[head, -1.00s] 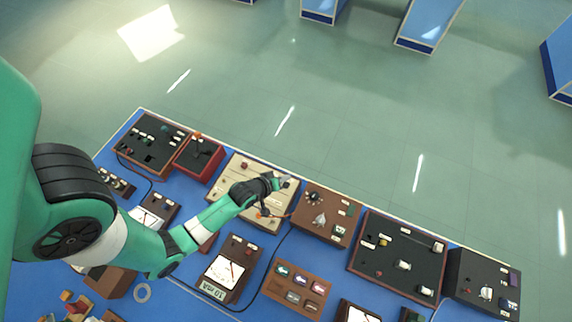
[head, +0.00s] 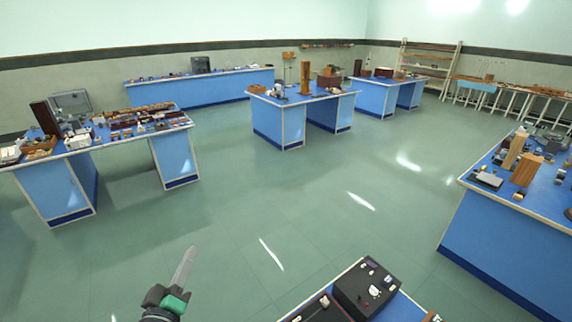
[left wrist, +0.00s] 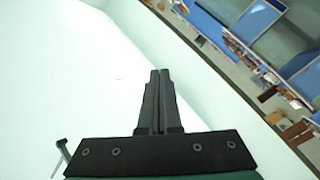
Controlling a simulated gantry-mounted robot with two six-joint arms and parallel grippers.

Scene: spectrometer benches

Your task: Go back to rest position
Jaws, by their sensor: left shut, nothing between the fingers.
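My left gripper (head: 183,268) shows at the bottom of the head view, raised over open floor and pointing up in the picture. In the left wrist view its two dark fingers (left wrist: 160,100) lie together, with nothing between them. It touches nothing that I can see. My right gripper is in neither view.
The near bench (head: 400,300) shows only a corner at the bottom, bearing a dark instrument box (head: 367,287). Other blue benches stand at left (head: 66,190), centre (head: 277,121) and right (head: 500,240). The green floor (head: 230,200) between them is clear.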

